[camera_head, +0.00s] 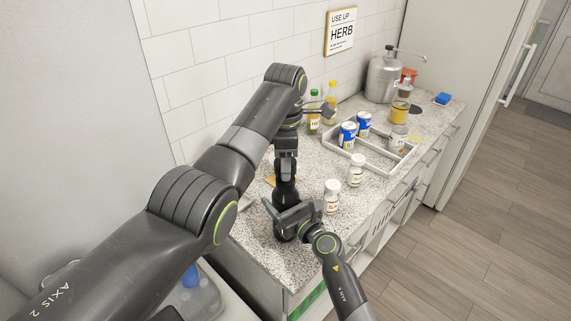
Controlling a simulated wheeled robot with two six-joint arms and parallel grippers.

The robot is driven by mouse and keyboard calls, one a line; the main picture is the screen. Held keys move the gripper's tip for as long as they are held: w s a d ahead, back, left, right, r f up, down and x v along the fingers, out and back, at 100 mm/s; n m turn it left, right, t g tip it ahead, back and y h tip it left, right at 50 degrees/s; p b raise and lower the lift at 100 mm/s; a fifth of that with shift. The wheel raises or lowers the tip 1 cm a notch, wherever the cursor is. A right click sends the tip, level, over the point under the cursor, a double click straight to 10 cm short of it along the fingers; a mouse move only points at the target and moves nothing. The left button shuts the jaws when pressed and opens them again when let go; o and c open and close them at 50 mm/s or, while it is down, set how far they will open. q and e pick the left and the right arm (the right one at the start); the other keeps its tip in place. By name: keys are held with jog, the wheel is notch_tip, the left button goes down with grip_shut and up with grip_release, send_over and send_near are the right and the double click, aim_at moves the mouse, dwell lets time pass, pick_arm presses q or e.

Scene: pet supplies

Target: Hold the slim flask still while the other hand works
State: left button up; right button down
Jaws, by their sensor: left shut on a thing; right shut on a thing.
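A dark, slim flask (284,232) appears to stand upright near the front left of the speckled counter. Only its dark lower part shows clearly; my grippers and wrists cover much of the rest. My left gripper (286,182) comes down from above and is shut at the upper part of the flask, though its fingertips are hard to separate from the dark shape. My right gripper (290,212) reaches in from the lower right and is shut on the flask lower down.
White-capped jars (332,196) stand close to the right of my grippers, another jar (356,170) behind. A grey divided tray (375,157) holds blue cans (348,135). Bottles (314,111) stand by the tiled wall. A metal canister (383,77) is at the back.

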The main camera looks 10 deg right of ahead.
pick_arm(q)
jog(key=shift+r, duration=0.35)
jog(key=shift+r, duration=1.9)
pick_arm(e)
jog(key=shift+c, duration=1.4)
grip_release()
jog(key=shift+s, duration=0.1)
